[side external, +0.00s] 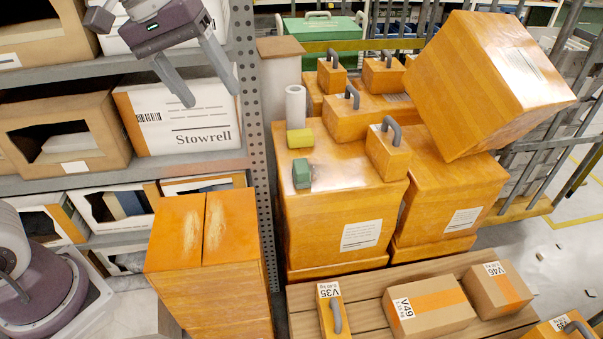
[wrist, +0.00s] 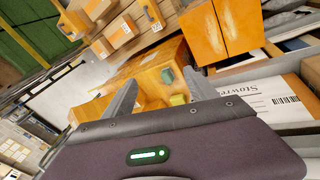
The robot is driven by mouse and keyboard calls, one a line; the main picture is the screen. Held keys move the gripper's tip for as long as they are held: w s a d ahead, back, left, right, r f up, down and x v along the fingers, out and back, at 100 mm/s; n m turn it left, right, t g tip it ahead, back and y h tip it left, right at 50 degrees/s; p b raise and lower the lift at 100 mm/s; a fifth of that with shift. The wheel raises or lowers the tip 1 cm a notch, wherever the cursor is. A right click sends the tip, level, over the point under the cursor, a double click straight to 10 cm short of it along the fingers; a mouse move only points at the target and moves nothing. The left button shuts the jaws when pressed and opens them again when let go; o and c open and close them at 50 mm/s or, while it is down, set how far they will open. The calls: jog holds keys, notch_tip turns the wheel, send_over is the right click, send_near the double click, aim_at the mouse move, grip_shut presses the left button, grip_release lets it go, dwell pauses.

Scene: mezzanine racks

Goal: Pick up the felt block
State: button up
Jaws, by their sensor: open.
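A small dull green block (side external: 301,174) sits on top of a large orange crate (side external: 335,215), near its left front edge. A yellow block (side external: 300,140) lies behind it, and a white cylinder (side external: 295,105) stands behind that. I cannot tell for certain which block is felt. My gripper (side external: 211,92) is open and empty, above and left of the blocks, in front of the shelf rack. In the wrist view, the green block (wrist: 168,76) and the yellow block (wrist: 178,100) show between my open fingers (wrist: 161,84), well beyond the tips.
Handled orange blocks (side external: 388,148) stand right of and behind the small blocks. A large tilted orange box (side external: 490,85) rests at the right. The rack post (side external: 253,130) and Stowrell box (side external: 180,117) are close to my gripper. Cartons (side external: 428,305) lie on the slatted pallet in front.

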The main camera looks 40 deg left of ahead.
jog(key=w+a+f+n+g, duration=0.1)
jog(key=w+f+n, duration=0.1)
jog(key=w+f, duration=0.35)
jog(key=w+a+f+n, duration=0.1)
jog(key=w+f, duration=0.1)
jog(key=w, duration=0.6)
jog(key=g+y, duration=0.1)
jog(key=y, duration=0.3)
send_over(302, 165)
jog(key=s, duration=0.1)
notch_tip(302, 165, down, 20)
jog(key=shift+r, duration=0.1)
jog(key=f, duration=0.4)
jog(key=w+f, duration=0.1)
jog(key=f, duration=0.2)
jog(key=shift+f, duration=0.1)
grip_shut()
notch_tip(302, 165, up, 10)
jog(key=shift+a+r, duration=0.1)
